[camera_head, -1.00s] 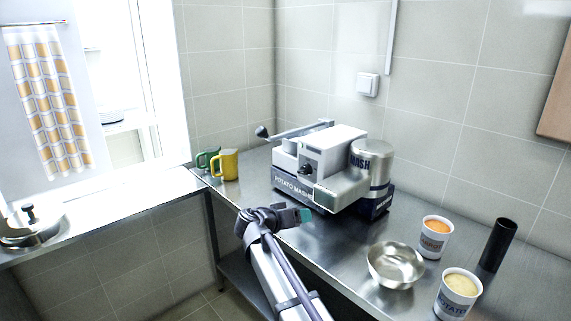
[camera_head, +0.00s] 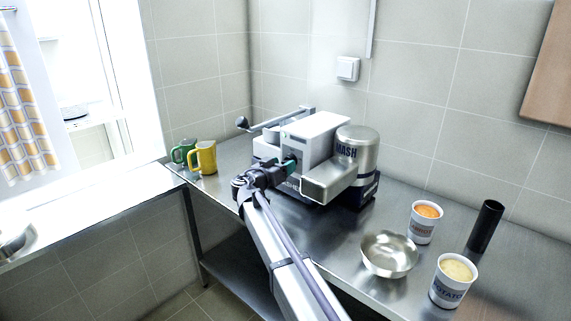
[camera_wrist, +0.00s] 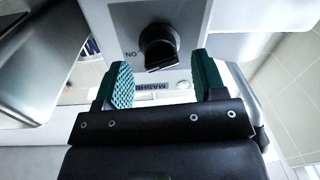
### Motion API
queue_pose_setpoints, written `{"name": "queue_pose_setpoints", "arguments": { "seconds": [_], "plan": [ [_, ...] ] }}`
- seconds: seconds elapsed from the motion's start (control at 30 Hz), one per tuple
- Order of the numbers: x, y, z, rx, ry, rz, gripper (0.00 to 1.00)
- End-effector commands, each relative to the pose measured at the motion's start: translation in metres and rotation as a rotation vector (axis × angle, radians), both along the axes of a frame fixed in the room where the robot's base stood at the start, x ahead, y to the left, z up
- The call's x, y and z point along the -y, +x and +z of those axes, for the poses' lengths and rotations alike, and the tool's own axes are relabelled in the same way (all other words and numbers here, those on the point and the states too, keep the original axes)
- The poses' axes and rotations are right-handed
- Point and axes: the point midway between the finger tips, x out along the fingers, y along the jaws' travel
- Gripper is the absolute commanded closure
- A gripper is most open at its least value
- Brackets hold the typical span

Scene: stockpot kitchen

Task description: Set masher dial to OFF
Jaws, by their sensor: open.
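The potato masher (camera_head: 318,130) is a white and grey machine with a steel cylinder marked MASH, standing on the steel counter. Its black dial (camera_wrist: 159,46) shows in the wrist view on a pale panel, with the letters "ON" beside it and a "MASHER" label near it. My gripper (camera_wrist: 162,84) is open, with a green pad on each side. The dial lies just beyond the fingertips, roughly between them, and nothing is held. In the head view my gripper (camera_head: 284,166) is at the machine's front and hides the dial.
A yellow mug (camera_head: 203,157) and a green mug (camera_head: 183,150) stand left of the machine. A steel bowl (camera_head: 389,254), two labelled cups (camera_head: 424,222) (camera_head: 453,281) and a black cylinder (camera_head: 485,226) stand to the right. A lever arm (camera_head: 275,120) sticks out at the machine's upper left.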

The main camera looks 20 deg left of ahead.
Motion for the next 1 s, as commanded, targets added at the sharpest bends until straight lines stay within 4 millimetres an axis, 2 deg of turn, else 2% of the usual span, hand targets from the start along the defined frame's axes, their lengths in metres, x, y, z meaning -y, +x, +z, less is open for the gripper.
{"name": "queue_pose_setpoints", "arguments": {
  "seconds": [0.03,0.13,0.4,0.9,1.0],
  "plan": [
    [0.001,0.009,0.000,0.000,0.000,0.000,0.36],
    [0.005,0.018,0.000,0.000,0.000,0.000,0.36],
    [0.006,0.020,0.000,0.000,-0.001,0.001,0.36],
    [0.006,0.020,0.000,-0.001,0.000,0.000,0.84],
    [0.006,0.020,0.000,-0.002,-0.002,0.000,0.84]
  ]
}}
